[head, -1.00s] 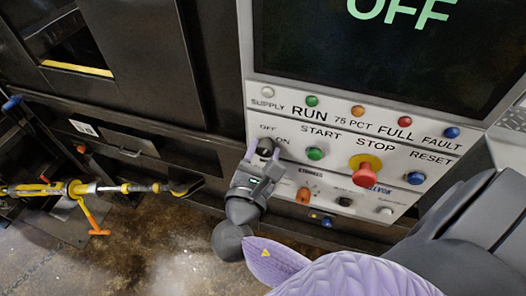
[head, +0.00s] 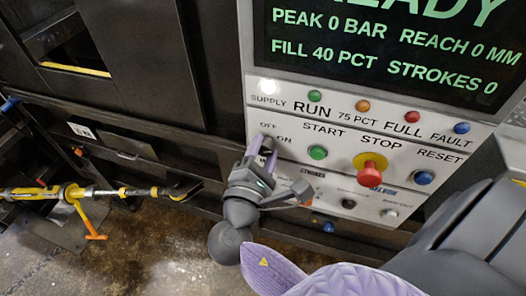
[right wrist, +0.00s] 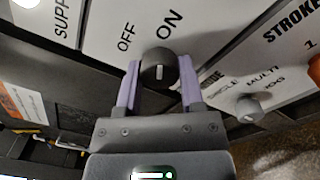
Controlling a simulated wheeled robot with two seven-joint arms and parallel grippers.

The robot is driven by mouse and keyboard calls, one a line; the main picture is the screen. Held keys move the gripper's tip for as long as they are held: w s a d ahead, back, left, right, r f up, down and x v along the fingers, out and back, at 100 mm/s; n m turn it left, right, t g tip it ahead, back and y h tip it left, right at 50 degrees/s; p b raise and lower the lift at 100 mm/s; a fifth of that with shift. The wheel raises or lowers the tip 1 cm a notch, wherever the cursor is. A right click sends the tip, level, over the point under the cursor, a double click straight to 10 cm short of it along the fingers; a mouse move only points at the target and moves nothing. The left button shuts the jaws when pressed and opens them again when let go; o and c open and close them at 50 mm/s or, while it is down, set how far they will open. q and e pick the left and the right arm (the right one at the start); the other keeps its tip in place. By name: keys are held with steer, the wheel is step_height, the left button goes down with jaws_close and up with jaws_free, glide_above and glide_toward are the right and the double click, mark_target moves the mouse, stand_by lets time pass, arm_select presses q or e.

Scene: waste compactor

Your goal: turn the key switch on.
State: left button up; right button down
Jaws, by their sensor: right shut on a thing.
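The key switch (right wrist: 158,70) is a round black knob with a white mark, on the grey panel under the OFF and ON labels. In the right wrist view the mark lies along the picture's vertical. My right gripper (right wrist: 158,88) has one purple finger on each side of the knob and is shut on it. In the head view the gripper (head: 262,152) covers most of the knob. The screen (head: 385,50) reads READY, with 0 bar and fill 40 pct. The SUPPLY lamp (head: 267,87) is lit white. My left gripper is not in view.
A red STOP button on a yellow base (head: 370,169) and a green START button (head: 317,152) sit right of the switch. A grey selector knob (right wrist: 249,107) is close to the gripper. A yellow rod with an orange handle (head: 95,192) is at the left.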

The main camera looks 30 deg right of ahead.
steer(key=shift+r, duration=0.1)
stand_by(0.3)
steer(key=shift+c, duration=1.1)
jaws_free()
